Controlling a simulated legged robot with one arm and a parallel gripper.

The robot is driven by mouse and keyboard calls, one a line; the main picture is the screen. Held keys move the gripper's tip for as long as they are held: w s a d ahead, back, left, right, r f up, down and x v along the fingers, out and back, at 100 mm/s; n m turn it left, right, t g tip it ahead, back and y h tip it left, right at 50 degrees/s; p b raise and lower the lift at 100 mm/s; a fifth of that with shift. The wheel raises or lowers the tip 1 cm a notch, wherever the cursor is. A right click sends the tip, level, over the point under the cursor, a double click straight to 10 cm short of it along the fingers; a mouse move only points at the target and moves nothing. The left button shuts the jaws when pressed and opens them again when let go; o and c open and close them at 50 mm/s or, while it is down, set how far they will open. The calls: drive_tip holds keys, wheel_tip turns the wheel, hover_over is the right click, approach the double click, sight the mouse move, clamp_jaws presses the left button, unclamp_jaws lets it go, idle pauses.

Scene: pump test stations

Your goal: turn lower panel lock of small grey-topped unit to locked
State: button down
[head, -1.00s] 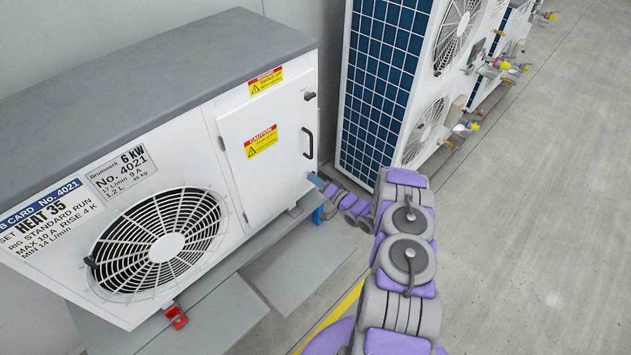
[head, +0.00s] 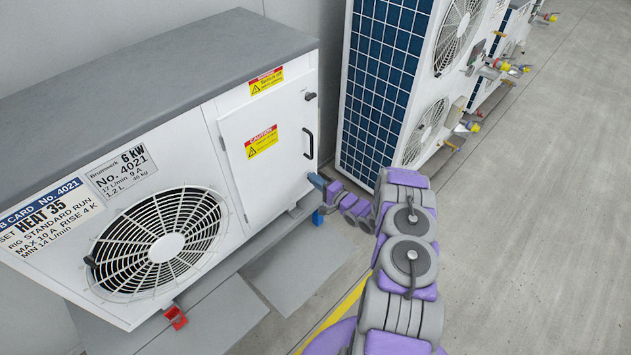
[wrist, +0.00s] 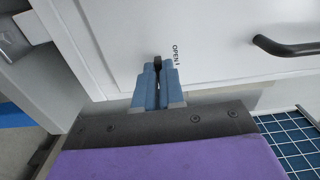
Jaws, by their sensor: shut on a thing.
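The small grey-topped unit (head: 150,80) stands at the left in the head view, with a white front panel (head: 265,140) on its right part. The panel's black upper lock (head: 310,96) and a black handle (head: 308,143) sit along its right edge. My gripper (head: 318,180) is at the panel's lower right corner. In the wrist view, the blue fingers of my gripper (wrist: 158,72) are shut on the small black lower lock (wrist: 157,60). The word OPEN (wrist: 176,54) is printed just right of it. The fingers hide most of the lock, so its exact angle is unclear.
The handle (wrist: 285,47) is right of my fingers in the wrist view. A taller unit with a blue grid side (head: 385,80) stands close behind my gripper. A red part (head: 176,317) sits below the fan. Open floor (head: 540,200) lies at the right.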

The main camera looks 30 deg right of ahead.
drive_tip(key=shift+d, duration=0.2)
drive_tip(key=c, duration=1.2)
unclamp_jaws()
drive_tip(key=shift+w+d+f, duration=0.1)
drive_tip(key=shift+d, duration=0.05)
drive_tip(key=p+v, duration=0.2)
drive_tip(key=v, duration=1.5)
drive_tip(key=shift+s, duration=0.2)
